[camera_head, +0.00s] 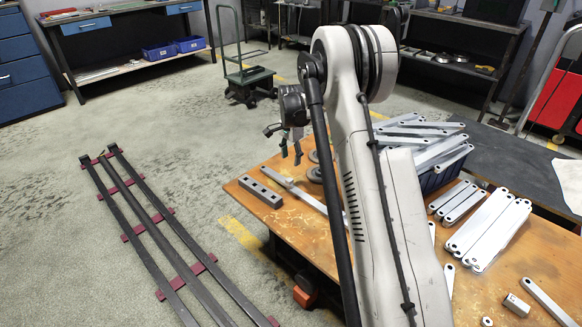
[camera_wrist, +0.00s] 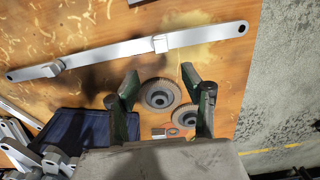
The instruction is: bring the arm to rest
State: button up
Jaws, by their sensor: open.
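My gripper (camera_head: 285,143) hangs from the wrist above the far left part of the wooden workbench (camera_head: 385,236). In the wrist view my gripper (camera_wrist: 159,80) has its two dark green fingers spread apart with nothing held between them. My white arm crosses the middle of the head view and hides part of the bench.
A blue crate (camera_head: 436,180) piled with brackets stands at the bench's far right. Several flat brackets (camera_head: 488,231) lie nearby. A grey block with holes (camera_head: 261,192) lies at the left edge. Dark rails (camera_head: 160,220) lie on the floor; a green trolley (camera_head: 248,76) stands behind.

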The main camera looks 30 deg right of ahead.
jog(key=shift+r, duration=0.75)
jog(key=s+a+r+n+t, duration=0.1)
jog(key=s+a+r+n, duration=0.1)
jog(key=s+a+r, duration=0.4)
jog(key=s+a+r+n+t, duration=0.1)
jog(key=s+a+r+n, duration=0.2)
jog(key=s+r, duration=0.35)
jog(key=s+a+r+n+t, duration=0.1)
jog(key=s+a+r+n, duration=0.15)
jog(key=a+r, duration=0.45)
jog(key=s+a+r+n+t, duration=0.15)
jog(key=s+a+n, duration=0.25)
jog(key=s, duration=0.9)
jog(key=s+a+n+t, duration=0.3)
jog(key=s+n, duration=0.1)
jog(key=s, duration=0.9)
notch_tip(320, 180, up, 15)
jog(key=p, duration=1.5)
